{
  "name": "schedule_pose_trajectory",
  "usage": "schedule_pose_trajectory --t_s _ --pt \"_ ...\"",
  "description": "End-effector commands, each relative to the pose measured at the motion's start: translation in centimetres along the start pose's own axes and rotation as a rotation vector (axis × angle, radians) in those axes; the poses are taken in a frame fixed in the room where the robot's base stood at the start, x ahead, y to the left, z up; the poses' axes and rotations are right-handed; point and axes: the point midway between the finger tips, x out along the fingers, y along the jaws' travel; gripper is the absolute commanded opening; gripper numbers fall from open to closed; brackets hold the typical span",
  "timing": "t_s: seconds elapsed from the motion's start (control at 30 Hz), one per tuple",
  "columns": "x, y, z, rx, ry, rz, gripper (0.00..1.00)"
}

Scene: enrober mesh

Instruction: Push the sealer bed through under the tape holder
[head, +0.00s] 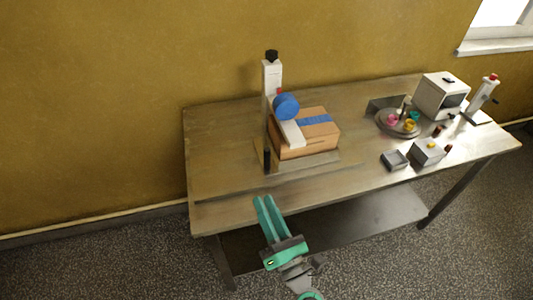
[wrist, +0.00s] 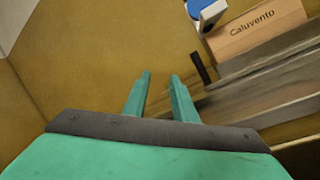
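The tape holder (head: 271,80) is a pale upright column with a black knob, a blue tape roll (head: 287,106) and a white arm reaching down to the right. A brown carton (head: 306,145) with a blue strip on top sits on the flat sealer bed (head: 325,161), just right of the column. In the wrist view the carton (wrist: 255,30) reads "Caluvento", and part of the bed (wrist: 270,58) shows below it. My teal gripper (head: 266,198) is at the table's front edge, in front of the holder, apart from the bed. Its fingers (wrist: 160,77) are apart with nothing between them.
The wooden table (head: 220,165) has free room left of the holder.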

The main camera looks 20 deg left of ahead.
Motion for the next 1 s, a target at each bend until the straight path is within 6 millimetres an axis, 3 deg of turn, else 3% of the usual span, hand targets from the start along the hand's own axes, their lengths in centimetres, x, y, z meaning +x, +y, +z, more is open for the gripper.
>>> schedule_pose_trajectory --t_s 0.03,0.2,0.4,0.67,1.0 --pt "1.4 -0.9 0.7 -0.112 0.035 -0.002 0.25" --pt "4.5 -4.3 2.0 -0.426 0.157 -0.041 0.25" --pt "6.2 -7.1 3.4 -0.628 0.244 -0.082 0.25" --pt "7.8 -7.9 3.4 -0.673 0.266 -0.092 0.25" --pt "13.5 -8.8 2.1 -0.670 0.265 -0.090 0.25"
